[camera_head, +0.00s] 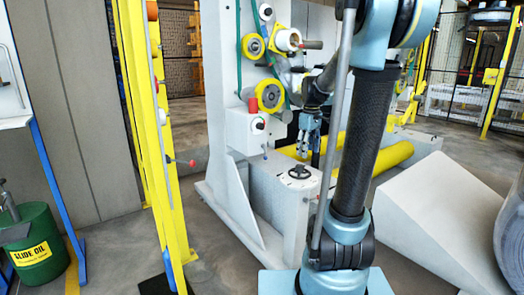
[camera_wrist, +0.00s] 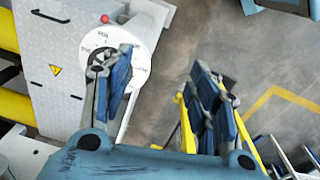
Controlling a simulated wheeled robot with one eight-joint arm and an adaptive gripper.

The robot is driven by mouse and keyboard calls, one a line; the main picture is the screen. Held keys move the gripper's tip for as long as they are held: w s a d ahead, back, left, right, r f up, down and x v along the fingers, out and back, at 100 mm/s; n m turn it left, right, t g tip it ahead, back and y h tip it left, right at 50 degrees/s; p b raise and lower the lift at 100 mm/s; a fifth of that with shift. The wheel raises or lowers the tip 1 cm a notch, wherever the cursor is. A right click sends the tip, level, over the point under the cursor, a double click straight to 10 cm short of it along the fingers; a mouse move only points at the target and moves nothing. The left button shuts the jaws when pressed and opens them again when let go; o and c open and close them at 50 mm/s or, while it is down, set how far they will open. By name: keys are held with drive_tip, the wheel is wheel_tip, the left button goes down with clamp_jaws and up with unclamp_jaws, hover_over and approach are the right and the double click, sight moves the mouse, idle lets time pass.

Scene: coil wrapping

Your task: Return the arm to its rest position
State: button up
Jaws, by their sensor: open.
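My gripper (camera_head: 309,135) hangs fingers-down near the middle of the head view, beside the white wrapping machine (camera_head: 222,75) and above its lower cabinet. In the wrist view my gripper (camera_wrist: 165,80) has its two blue-padded fingers spread wide apart. The left finger overlaps a white round dial (camera_wrist: 142,72) on the machine in the wrist view.
Yellow rollers (camera_head: 392,157) lie behind my arm. A white wedge-shaped block (camera_head: 430,215) stands at right. A yellow post (camera_head: 150,120) and a green oil drum (camera_head: 36,250) are at left. Open floor shows between post and machine.

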drive_tip(key=s+f+m, duration=0.4)
drive_tip(key=s+f, duration=0.2)
drive_tip(key=s, duration=0.8)
drive_tip(key=s+f+m+t, duration=0.1)
drive_tip(key=s+f+m, duration=0.3)
drive_tip(key=s, duration=1)
wheel_tip(320, 180, down, 2)
drive_tip(key=shift+f, duration=0.25)
drive_tip(key=shift+w, duration=0.15)
drive_tip(key=shift+w+f, duration=0.2)
drive_tip(key=shift+w, duration=0.15)
